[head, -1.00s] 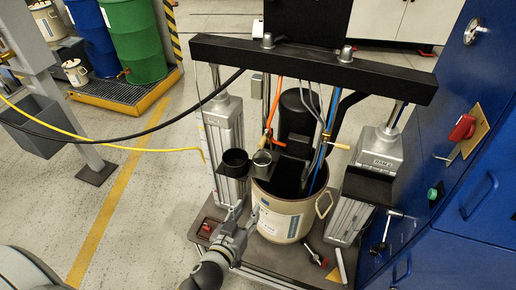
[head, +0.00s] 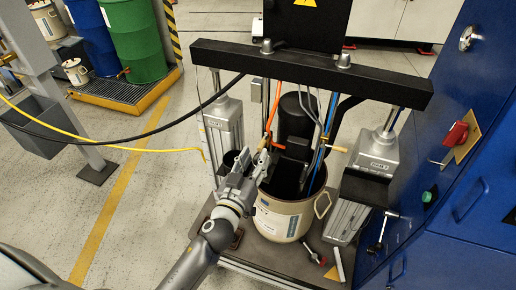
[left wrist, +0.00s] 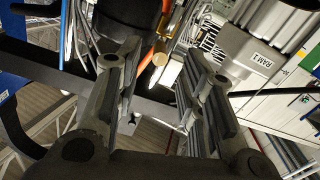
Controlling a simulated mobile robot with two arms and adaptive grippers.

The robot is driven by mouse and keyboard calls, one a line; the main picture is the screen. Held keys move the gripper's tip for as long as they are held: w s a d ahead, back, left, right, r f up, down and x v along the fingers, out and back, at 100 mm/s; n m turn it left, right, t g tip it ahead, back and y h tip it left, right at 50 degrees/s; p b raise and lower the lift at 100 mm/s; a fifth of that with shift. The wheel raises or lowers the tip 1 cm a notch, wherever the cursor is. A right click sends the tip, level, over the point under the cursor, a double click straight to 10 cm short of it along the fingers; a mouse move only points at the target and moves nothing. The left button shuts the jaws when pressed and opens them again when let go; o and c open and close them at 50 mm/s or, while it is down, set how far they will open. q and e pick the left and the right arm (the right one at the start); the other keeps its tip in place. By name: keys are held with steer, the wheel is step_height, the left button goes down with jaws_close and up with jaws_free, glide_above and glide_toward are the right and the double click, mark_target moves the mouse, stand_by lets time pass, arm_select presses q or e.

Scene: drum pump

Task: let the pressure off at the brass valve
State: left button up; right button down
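A small brass valve (head: 264,142) shows beside the orange hose, just above the drum's left rim. In the left wrist view a brass round-ended piece (left wrist: 161,58) appears between and beyond the fingertips, with orange hose beside it. My left gripper (head: 256,162) is close to the valve, reaching up from below left. In the left wrist view my left gripper (left wrist: 158,72) has its two fingers spread apart with nothing clamped between them. Whether a finger touches the valve cannot be told. My right gripper is not in view.
The cream drum (head: 278,222) stands on the pump's base plate under the black crossbeam (head: 310,72). Grey ram cylinders flank it, one (head: 222,130) on the left. A black hose and a yellow hose (head: 120,146) cross at left. A blue cabinet (head: 470,150) bounds the right side.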

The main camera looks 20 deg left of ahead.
mark_target(263, 143)
arm_select(q)
steer(key=shift+w, duration=1.6)
steer(key=shift+c, duration=0.2)
jaws_close()
